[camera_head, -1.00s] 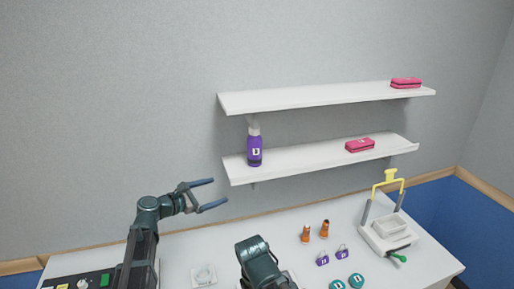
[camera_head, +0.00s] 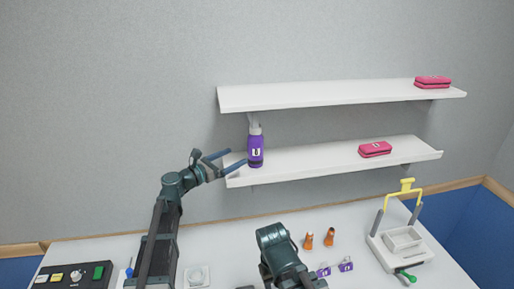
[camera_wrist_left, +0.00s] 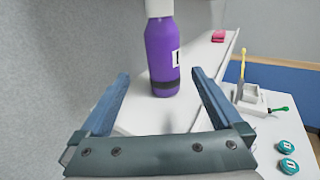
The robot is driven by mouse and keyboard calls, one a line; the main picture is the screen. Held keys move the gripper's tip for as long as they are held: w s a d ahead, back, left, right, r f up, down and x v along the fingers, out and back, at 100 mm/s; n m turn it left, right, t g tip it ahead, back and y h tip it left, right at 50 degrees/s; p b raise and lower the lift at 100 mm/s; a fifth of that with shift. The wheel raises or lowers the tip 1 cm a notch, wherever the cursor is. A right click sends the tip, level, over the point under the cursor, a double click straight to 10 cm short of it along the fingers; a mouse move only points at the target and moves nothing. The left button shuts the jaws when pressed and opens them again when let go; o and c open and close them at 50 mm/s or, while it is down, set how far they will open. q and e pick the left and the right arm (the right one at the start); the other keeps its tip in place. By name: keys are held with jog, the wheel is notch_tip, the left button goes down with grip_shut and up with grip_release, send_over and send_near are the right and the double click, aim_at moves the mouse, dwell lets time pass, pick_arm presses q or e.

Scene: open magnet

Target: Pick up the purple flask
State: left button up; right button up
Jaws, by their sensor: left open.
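The purple flask (camera_head: 255,151) stands upright near the left end of the lower white shelf (camera_head: 330,158). It has a grey-white cap and a small white label. My left gripper (camera_head: 236,159) is open and empty, just left of the flask at about its height. In the left wrist view the flask (camera_wrist_left: 162,55) stands ahead of and above the gap between the open fingers (camera_wrist_left: 160,82), apart from both. My right arm shows at the bottom of the head view, but its fingers are not visible.
A pink case (camera_head: 375,149) lies on the lower shelf, another (camera_head: 432,82) on the upper shelf (camera_head: 340,94). Below, the table holds orange pieces (camera_head: 329,237), purple tags (camera_head: 346,264) and a white device with a yellow handle (camera_head: 403,240). A button panel (camera_head: 75,276) is at bottom left.

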aim_at(260, 144)
pick_arm(q)
jog(key=x, duration=0.6)
jog(key=shift+w+d, duration=0.25)
jog(key=shift+d, duration=0.05)
jog(key=shift+s+x, duration=0.2)
jog(key=shift+x, duration=2.95)
jog(key=shift+d+r, duration=0.15)
grip_shut()
jog(key=shift+r+p, duration=0.1)
jog(key=shift+p, duration=0.2)
